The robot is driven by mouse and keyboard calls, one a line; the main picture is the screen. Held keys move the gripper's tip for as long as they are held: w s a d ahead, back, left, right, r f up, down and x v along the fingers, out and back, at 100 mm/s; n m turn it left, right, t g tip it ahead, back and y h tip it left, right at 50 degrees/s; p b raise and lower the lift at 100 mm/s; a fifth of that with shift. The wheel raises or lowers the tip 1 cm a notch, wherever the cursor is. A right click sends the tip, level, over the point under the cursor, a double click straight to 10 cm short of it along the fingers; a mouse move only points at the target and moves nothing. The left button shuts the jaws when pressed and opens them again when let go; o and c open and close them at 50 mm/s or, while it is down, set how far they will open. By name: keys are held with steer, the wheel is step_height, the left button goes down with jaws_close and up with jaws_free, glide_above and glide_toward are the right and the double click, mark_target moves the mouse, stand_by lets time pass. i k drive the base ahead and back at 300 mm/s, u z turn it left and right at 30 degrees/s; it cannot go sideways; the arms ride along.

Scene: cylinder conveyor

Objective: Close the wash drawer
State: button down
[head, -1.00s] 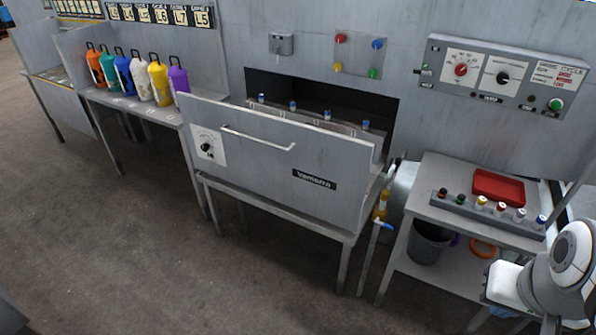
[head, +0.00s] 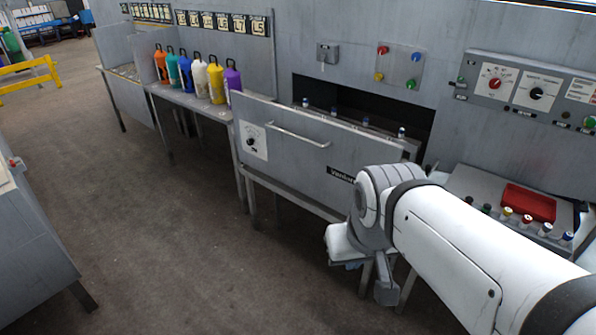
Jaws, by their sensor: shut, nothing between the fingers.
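The wash drawer (head: 300,150) stands pulled out from the dark opening in the grey wall machine. Its wide grey front has a bar handle (head: 298,134), a dial at the left and a black label, partly hidden behind my arm. Several small blue-capped vials (head: 402,132) show behind the front, in the drawer. My gripper (head: 386,292) hangs low in front of the drawer's right end, small and partly hidden by my wrist. It is shut and empty. I see no contact with the handle; the gap to the drawer front is hard to judge.
Several coloured bottles (head: 200,80) stand on a bench left of the drawer. A side table with a red tray (head: 528,202) and a row of vials is at right, partly behind my arm. A grey cabinet (head: 35,240) stands at lower left. The floor (head: 190,230) between is clear.

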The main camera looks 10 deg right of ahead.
mark_target(312, 151)
steer(key=u, duration=0.1)
steer(key=i, duration=1)
steer(key=u, duration=0.05)
